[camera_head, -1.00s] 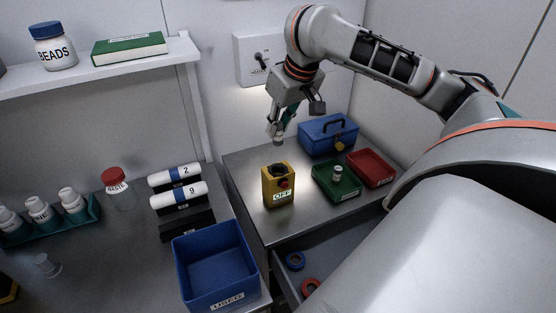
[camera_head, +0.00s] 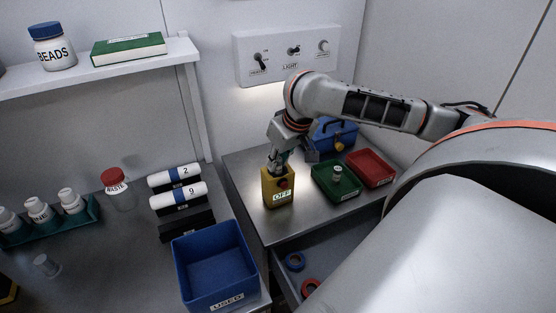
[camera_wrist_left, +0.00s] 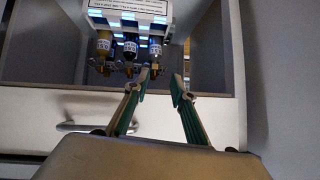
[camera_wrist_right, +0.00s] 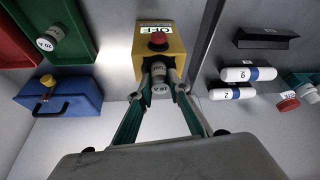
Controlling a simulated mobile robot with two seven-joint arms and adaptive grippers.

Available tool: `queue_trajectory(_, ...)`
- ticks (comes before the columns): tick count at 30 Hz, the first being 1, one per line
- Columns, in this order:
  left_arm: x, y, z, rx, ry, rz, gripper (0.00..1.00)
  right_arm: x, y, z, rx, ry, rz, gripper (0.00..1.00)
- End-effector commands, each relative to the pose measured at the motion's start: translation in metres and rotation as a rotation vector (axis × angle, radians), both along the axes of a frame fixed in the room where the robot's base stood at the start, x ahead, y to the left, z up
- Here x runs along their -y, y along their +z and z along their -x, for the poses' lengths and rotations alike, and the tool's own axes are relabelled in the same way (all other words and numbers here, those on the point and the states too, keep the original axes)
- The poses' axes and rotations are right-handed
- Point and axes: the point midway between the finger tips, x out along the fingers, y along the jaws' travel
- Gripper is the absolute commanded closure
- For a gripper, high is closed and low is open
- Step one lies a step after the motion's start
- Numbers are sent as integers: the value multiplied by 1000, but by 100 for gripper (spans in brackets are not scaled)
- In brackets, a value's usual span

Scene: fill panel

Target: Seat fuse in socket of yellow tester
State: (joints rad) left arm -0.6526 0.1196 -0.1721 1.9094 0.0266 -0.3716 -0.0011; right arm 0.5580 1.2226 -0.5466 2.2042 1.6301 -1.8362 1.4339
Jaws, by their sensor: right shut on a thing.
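The yellow tester (camera_head: 278,190) stands on the metal bench, with a red button and an "OFF" label on its front. My right gripper (camera_head: 275,165) points down at the tester's top and hides the socket. In the right wrist view, its fingers (camera_wrist_right: 160,82) are shut on the fuse (camera_wrist_right: 158,72), a pale grey cylinder with a label. The fuse is against or just above the top of the tester (camera_wrist_right: 162,35); I cannot tell how deep it sits. My left gripper (camera_wrist_left: 160,80) is open and empty, away from the bench.
A blue "USED" bin (camera_head: 186,278) is at front left. Small bottles (camera_wrist_left: 130,48) hang before my left gripper.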

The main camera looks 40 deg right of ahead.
Motion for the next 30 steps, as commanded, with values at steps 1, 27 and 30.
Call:
queue_trajectory(1,0,0,1,-1,0,0,75,0,1,0,1,0,0,100)
queue_trajectory(27,0,-1,2,-3,0,0,75,0,14,4,5,1,1,66)
queue_trajectory(30,0,0,1,-2,0,-1,75,-1,32,11,6,1,2,66)
